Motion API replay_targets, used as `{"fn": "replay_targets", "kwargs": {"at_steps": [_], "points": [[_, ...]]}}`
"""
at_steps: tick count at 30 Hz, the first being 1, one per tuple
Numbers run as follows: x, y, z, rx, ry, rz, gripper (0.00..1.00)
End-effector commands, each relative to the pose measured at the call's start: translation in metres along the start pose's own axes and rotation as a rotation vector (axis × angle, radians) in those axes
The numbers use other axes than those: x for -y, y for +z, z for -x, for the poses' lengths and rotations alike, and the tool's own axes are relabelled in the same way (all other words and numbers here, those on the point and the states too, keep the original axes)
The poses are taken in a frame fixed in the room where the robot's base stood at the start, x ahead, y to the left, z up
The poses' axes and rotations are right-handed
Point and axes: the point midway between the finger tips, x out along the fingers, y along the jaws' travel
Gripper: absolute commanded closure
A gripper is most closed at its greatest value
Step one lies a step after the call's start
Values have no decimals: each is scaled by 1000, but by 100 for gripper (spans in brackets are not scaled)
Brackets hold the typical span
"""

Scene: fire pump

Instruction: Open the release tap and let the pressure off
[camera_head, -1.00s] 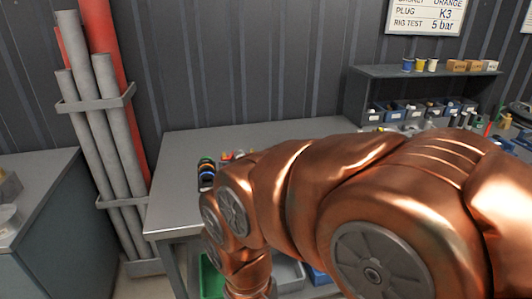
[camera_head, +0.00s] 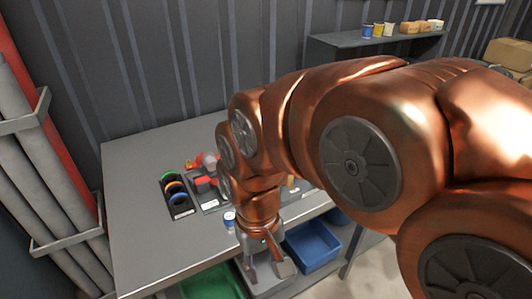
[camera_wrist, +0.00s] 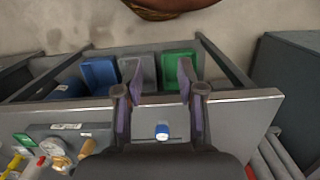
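My gripper (camera_head: 265,272) points down at the front edge of the workbench (camera_head: 140,235). In the wrist view its two fingers (camera_wrist: 158,78) are apart with nothing between them. A unit with a round white gauge (camera_wrist: 52,147) shows at the lower left of the wrist view. Near the gauge are a tan handle (camera_wrist: 86,148), a red part (camera_wrist: 40,162) and a yellow part (camera_wrist: 16,162). I cannot tell which of these is the release tap. The gripper is well to one side of them. In the head view my arm hides that stretch of bench.
A small blue-and-white pot (camera_wrist: 162,131) stands on the bench close to the gripper. A tray of coloured rings (camera_head: 175,192) and red parts (camera_head: 205,180) lie further back. Blue (camera_head: 313,245) and green (camera_head: 212,284) bins sit below the bench top. Grey pipes (camera_head: 35,180) stand at the left.

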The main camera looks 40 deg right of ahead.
Motion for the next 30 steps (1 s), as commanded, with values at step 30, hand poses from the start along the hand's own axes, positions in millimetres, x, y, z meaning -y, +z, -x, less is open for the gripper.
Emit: {"fn": "replay_targets", "kwargs": {"at_steps": [30], "points": [[-127, -309, 68, -84, -94, -1224, 61]]}}
